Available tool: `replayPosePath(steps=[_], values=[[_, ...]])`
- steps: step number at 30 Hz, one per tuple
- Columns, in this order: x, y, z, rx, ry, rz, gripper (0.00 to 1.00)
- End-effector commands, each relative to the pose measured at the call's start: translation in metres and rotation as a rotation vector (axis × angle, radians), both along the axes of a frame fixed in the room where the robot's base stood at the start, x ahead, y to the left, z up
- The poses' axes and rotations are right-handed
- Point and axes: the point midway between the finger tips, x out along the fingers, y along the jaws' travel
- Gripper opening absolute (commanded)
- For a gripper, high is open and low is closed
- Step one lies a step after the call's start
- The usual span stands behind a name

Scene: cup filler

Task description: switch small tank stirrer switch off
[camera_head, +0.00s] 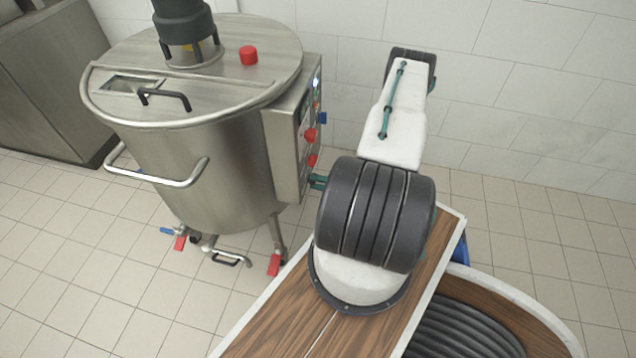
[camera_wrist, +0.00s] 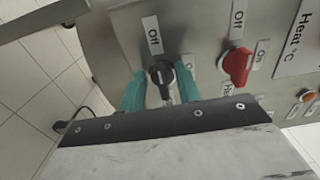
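The small tank (camera_head: 215,165) is a round steel vessel at the left of the head view, with a control box (camera_head: 284,155) on its right side. In the wrist view, a black rotary switch (camera_wrist: 160,73) sits on the steel panel, with an "Off" label (camera_wrist: 153,36) just above it. My gripper (camera_wrist: 161,72) has its two teal fingers on either side of this black switch, with narrow gaps seeming to show. Whether a finger touches it is unclear. Its exact pointing is hard to tell. In the head view my gripper (camera_head: 318,182) is at the box's lower part, partly hidden by my arm.
In the wrist view a red rotary switch (camera_wrist: 236,65) is close on the right, with "Off" and "On" labels, and an orange lamp (camera_wrist: 305,96) lies further right. The tank's bent side handle (camera_head: 185,180) sticks out at the front.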

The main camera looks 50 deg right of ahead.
Motion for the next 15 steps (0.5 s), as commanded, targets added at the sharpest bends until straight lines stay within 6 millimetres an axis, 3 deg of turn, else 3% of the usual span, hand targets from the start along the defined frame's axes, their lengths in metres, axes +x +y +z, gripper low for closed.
replayPosePath(steps=[8,15], values=[[-0.002,-0.001,0.0,0.0,-0.001,0.0,0.33],[-0.033,-0.015,0.0,-0.001,0.0,-0.005,0.33]])
